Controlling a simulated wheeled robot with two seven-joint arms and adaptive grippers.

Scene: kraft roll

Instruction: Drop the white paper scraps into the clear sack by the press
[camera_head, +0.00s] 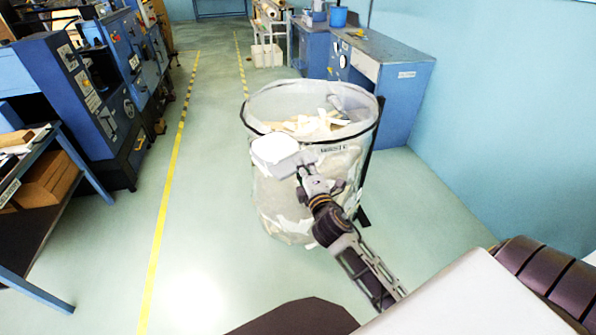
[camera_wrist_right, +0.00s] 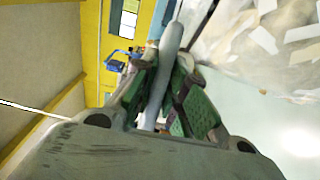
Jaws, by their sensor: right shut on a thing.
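The clear sack (camera_head: 285,205) hangs open from a dark round rim in the middle of the head view, with several pale paper scraps (camera_head: 312,122) inside. My right gripper (camera_head: 303,165) is at the near side of the sack, overlapping its wall in the picture. In the right wrist view the scrap (camera_wrist_right: 170,50) shows as a thin pale strip between the green finger pads. My left gripper is out of view.
A blue cabinet (camera_head: 398,98) stands close behind the sack, to the right. The floor (camera_head: 205,215) between the yellow line and the sack is clear.

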